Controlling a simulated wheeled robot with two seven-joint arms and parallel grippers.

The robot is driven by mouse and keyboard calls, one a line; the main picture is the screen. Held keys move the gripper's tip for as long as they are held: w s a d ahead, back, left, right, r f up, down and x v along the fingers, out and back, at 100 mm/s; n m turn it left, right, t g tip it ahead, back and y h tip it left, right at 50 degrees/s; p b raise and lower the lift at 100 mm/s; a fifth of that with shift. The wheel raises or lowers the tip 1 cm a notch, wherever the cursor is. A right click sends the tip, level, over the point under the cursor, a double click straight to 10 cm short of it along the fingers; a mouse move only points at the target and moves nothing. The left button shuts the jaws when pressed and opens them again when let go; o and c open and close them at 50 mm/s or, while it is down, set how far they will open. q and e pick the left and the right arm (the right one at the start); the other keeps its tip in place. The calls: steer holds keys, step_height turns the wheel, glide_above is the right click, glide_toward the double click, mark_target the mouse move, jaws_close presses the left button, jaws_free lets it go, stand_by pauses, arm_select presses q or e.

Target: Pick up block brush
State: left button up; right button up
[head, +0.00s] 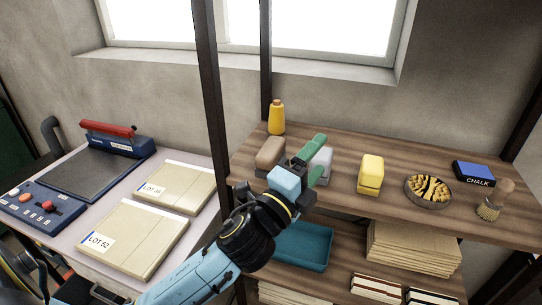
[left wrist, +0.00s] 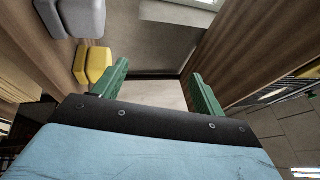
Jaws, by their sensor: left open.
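Several block-shaped things stand on the wooden shelf, and I cannot tell for sure which is the block brush. A brown rounded block (head: 271,152) stands left of my left gripper. A grey-white block (head: 323,160) is partly hidden behind the green fingers and also shows in the left wrist view (left wrist: 77,15). A yellow two-layer block (head: 370,174) is to the right; a yellow block also shows in the left wrist view (left wrist: 92,63). My left gripper (head: 315,160) is open, with nothing between its green fingers in the left wrist view (left wrist: 160,88). My right gripper is not in view.
A yellow bottle (head: 276,118), a bowl of yellow-and-dark pieces (head: 428,190), a blue CHALK box (head: 474,173) and a round brush (head: 489,208) share the shelf (head: 335,199). A dark post (head: 211,90) rises left. A teal tray (head: 305,247) lies below.

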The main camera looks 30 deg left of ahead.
arm_select(q)
steer(key=d+r+m+g+h, duration=0.1)
steer(key=d+r+m+h, duration=0.65)
steer(key=m+h, duration=0.65)
steer(key=s+d+r+m+g+h, duration=0.25)
steer(key=m+g, duration=0.35)
steer(key=m, duration=0.5)
steer(key=m+g+y, duration=0.9)
steer(key=m+y, duration=1.2)
steer(key=m, duration=0.3)
glide_toward(269, 149)
steer(key=shift+g+h, duration=0.25)
steer(key=shift+g, duration=0.05)
steer(key=x, duration=0.4)
steer(key=w+x, duration=0.1)
steer(key=x, duration=0.1)
steer(key=shift+a+r, duration=0.15)
steer(key=shift+a, duration=0.15)
steer(key=shift+p+x, duration=0.35)
steer(key=shift+x, duration=2.7)
steer(key=shift+s+d, duration=0.1)
steer(key=shift+s, duration=0.1)
